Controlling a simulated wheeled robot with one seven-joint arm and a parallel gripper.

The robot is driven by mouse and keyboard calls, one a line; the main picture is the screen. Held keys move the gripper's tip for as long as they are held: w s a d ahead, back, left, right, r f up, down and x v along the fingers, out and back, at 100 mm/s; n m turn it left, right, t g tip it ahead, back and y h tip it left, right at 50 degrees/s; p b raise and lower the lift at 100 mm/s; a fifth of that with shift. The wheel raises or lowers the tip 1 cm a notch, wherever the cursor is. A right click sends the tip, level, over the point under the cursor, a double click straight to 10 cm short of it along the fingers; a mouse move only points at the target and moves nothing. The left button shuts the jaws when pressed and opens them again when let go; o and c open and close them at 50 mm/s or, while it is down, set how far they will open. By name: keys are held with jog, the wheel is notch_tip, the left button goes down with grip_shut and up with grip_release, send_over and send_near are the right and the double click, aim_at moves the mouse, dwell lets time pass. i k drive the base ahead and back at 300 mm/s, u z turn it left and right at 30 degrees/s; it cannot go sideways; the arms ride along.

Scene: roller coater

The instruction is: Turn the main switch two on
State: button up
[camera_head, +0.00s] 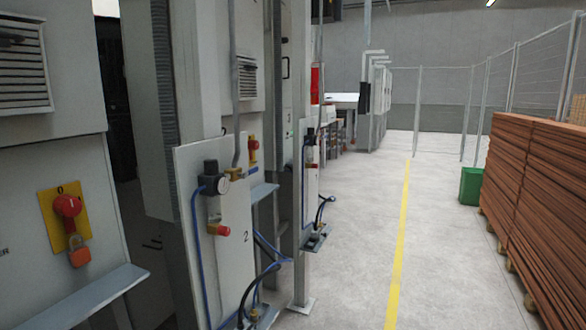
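A red rotary switch (68,206) on a yellow plate (55,226) is on the grey cabinet at the near left. A "0" shows above its knob, and an orange padlock (79,251) hangs at its lower edge. A smaller red and yellow switch (253,149) is farther back, partly behind a panel (238,262) marked "2". That panel carries an air regulator with a gauge (223,185) and a red-ended valve (219,230). I cannot tell which switch is number two. My gripper is not in view.
Grey ledges (95,297) stick out below the cabinets, and blue and black hoses hang by the panels. A similar panel stands farther back. The floor (360,230) with its yellow line is clear. Stacked brown boards (535,200), a green bin (470,186) and mesh fencing are at right.

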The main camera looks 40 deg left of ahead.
aim_at(253, 145)
jog(key=z, duration=0.1)
jog(key=i, duration=2.95)
jog(key=u, duration=3.05)
jog(key=i, duration=1.05)
jog(key=z, duration=0.05)
